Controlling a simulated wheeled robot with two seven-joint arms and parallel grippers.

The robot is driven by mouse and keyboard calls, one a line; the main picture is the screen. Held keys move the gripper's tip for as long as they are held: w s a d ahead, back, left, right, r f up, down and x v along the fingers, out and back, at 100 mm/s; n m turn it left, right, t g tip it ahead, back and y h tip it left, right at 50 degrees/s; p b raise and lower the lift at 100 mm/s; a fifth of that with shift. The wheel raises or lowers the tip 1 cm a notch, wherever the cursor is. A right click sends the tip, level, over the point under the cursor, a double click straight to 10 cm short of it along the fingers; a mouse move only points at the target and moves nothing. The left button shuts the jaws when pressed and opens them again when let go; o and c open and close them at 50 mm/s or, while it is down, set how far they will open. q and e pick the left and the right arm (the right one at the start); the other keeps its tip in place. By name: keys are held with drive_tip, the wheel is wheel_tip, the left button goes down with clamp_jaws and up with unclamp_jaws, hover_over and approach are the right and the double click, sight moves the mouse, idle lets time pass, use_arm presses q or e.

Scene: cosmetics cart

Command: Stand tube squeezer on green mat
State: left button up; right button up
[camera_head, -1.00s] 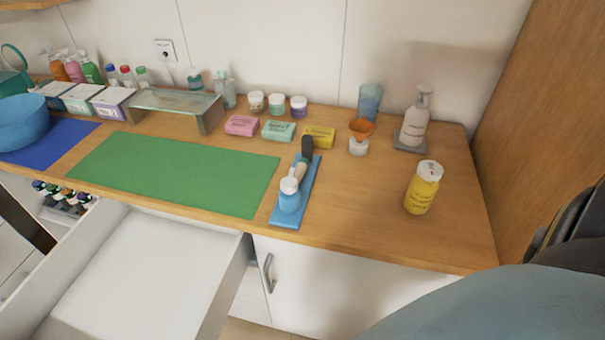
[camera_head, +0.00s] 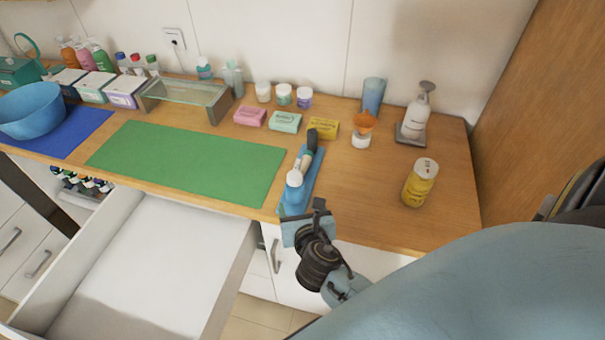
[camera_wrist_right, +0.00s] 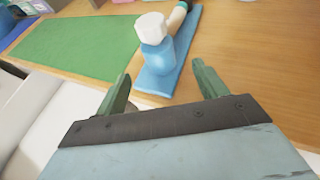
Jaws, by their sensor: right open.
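The green mat (camera_head: 190,160) lies flat and bare on the counter; part of it shows in the right wrist view (camera_wrist_right: 75,42). I cannot clearly make out a tube squeezer. Right of the mat, a narrow blue tray (camera_head: 311,183) holds a blue bottle with a white cap (camera_wrist_right: 155,45) near its front end. Behind the bottle is a slim item with a dark end (camera_head: 311,142), its shape unclear. My right gripper (camera_head: 305,213) is open and empty at the counter's front edge, just short of the tray and bottle. My left gripper is not in view.
An open, empty white drawer (camera_head: 160,260) juts out below the mat. Right of the tray stand a yellow bottle (camera_head: 419,184), an orange funnel-like piece (camera_head: 363,122) and a pump bottle (camera_head: 417,115). Soap bars and jars line the back. A blue bowl (camera_head: 30,108) is at left.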

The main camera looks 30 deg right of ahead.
sight(297, 195)
drive_tip(key=x, duration=0.9)
drive_tip(key=shift+a+b, duration=0.1)
drive_tip(key=shift+b, duration=0.25)
drive_tip(key=shift+c, duration=0.2)
drive_tip(key=c, duration=1.2)
drive_tip(key=shift+r, duration=0.15)
drive_tip(key=shift+c, duration=0.6)
